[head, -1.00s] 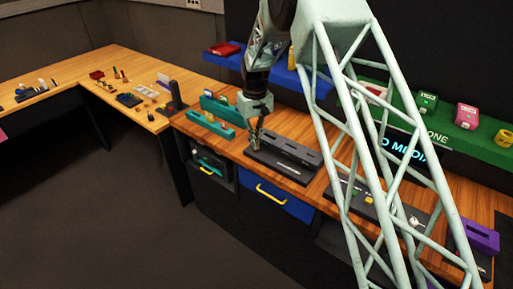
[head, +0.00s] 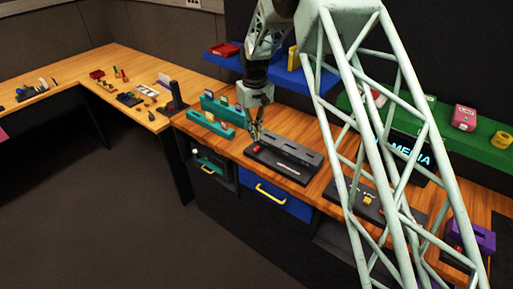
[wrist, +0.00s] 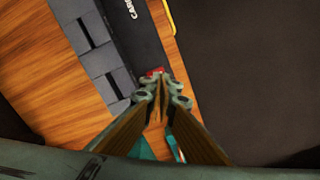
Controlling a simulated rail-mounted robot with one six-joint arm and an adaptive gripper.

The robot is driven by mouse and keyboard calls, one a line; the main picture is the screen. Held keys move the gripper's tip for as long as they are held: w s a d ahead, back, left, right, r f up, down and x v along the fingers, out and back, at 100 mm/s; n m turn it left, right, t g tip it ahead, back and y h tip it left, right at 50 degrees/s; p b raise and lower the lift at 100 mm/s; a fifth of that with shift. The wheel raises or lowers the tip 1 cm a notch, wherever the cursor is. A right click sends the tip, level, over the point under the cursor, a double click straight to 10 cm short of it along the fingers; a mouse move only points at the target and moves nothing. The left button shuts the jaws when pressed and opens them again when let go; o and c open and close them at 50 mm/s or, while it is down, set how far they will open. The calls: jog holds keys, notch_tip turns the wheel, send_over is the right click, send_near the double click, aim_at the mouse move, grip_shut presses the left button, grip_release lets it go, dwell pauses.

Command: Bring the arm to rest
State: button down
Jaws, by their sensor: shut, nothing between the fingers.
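My gripper (head: 255,138) hangs from my arm over the left end of a dark panel (head: 268,163) on the wooden counter. The fingers are shut and empty. A small red piece (head: 257,148) shows on the panel just below the fingertips. In the wrist view, my gripper (wrist: 160,88) points down with its fingertips together, and the red piece (wrist: 155,71) shows just beyond them, partly hidden. Whether the tips touch it cannot be told.
A grey slotted block (head: 292,148) stands along the panel's back. A teal rack (head: 222,108) is to the left. A blue drawer (head: 275,197) with a yellow handle is below. A blue shelf (head: 290,75) and a green shelf (head: 485,140) are behind. My lattice column hides part of the right.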

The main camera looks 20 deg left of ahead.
jog(key=shift+r, duration=0.35)
dwell(0.4)
jog(key=s+d+r+m+t+b, duration=0.15)
jog(key=s+d+r, duration=0.25)
jog(key=d+r, duration=1.2)
jog(key=s+d+r+m+b, duration=0.3)
jog(key=s+d+r+b, duration=0.1)
jog(key=s+d+r, duration=1)
jog(key=s+d+r+m+t+b, duration=0.2)
jog(key=s+d, duration=1.1)
jog(key=s, duration=0.4)
jog(key=s+d+f+m+b, duration=0.1)
jog(key=s+d+f, duration=0.1)
jog(key=s, duration=0.7)
jog(key=s+d+f+b, duration=0.1)
jog(key=s+d+f, duration=0.2)
jog(key=s, duration=0.6)
jog(key=shift+s+d+f+m+b, duration=0.25)
jog(key=shift+d+f+m+b, duration=0.15)
jog(key=shift+d, duration=0.3)
